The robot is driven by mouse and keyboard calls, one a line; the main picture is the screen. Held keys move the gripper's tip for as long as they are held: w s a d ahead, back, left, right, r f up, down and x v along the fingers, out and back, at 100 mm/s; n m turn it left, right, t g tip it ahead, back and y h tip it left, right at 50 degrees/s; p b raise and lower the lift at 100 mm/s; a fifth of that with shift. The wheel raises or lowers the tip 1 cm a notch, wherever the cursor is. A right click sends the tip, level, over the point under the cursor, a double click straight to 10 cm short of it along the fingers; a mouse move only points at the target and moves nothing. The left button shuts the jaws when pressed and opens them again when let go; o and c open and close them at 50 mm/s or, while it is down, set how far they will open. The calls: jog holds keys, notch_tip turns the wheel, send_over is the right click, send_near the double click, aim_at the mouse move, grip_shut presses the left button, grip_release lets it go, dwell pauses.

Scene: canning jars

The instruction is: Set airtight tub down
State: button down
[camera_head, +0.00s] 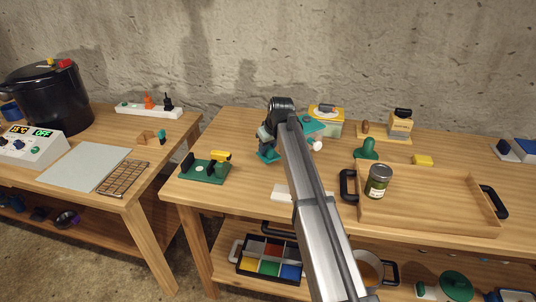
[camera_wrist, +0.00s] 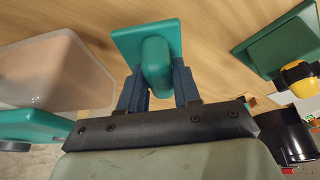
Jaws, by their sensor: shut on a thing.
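My gripper (camera_wrist: 158,85) is shut on the rounded grip of a teal piece with a square plate (camera_wrist: 130,42). In the head view, my gripper (camera_head: 267,135) is over the middle table, and a bit of teal (camera_head: 268,156) shows below it. A pale translucent tub (camera_wrist: 55,75) stands beside the gripper at left in the wrist view, apart from the held piece. Another teal part (camera_wrist: 35,125) lies at its lower edge. My arm hides part of this area in the head view. I cannot tell whether the held piece touches the table.
A green stand with a yellow part (camera_head: 205,170) is left of my gripper. A wooden tray (camera_head: 430,207) holds a jar (camera_head: 378,182). Bare wood lies at the table's front left.

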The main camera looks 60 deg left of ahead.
aim_at(267, 154)
notch_tip(267, 154, down, 3)
jog(key=shift+f, duration=0.15)
jog(key=c, duration=0.8)
grip_release()
jog(key=v, duration=1.2)
